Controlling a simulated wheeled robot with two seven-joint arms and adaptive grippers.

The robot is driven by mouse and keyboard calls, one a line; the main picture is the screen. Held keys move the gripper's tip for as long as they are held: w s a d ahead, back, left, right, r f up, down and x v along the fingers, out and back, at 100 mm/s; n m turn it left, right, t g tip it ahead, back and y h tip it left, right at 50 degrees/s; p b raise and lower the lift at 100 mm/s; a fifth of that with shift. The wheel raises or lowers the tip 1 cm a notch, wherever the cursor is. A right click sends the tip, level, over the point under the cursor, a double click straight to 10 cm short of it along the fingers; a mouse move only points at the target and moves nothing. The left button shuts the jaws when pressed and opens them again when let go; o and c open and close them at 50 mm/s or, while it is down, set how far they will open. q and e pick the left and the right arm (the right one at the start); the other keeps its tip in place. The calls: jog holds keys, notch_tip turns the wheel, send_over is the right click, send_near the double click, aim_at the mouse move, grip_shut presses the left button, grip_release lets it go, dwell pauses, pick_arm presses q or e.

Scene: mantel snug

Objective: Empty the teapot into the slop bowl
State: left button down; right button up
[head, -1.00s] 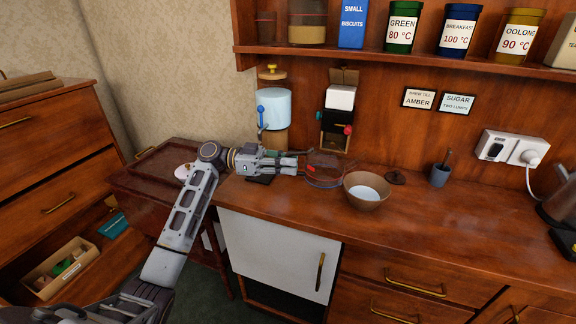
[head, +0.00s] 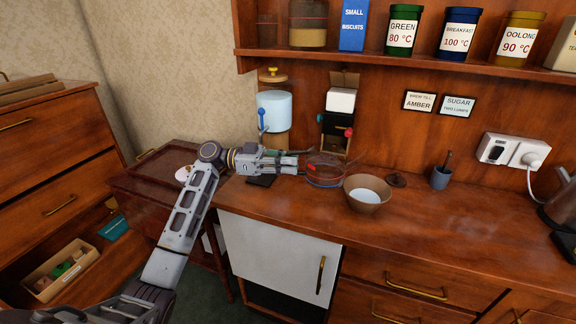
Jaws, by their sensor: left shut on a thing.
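A see-through glass teapot (head: 326,181) is at the tip of my left gripper (head: 304,163), just left of the bowl. The left gripper is shut on it, reaching in from the left. The glass is faint, so its exact tilt, its spout and any tea inside are hard to tell. The brown slop bowl (head: 366,205) stands upright on the counter, close to the teapot's right side. Its inside shows a pale round patch; I cannot tell if that is liquid. My right gripper is not in view.
A blue-tapped dispenser (head: 274,112) and a small dispenser (head: 337,124) stand behind my gripper. The counter (head: 460,225) is clear at front right.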

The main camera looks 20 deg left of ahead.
pick_arm(q)
jog(key=shift+r, duration=0.95)
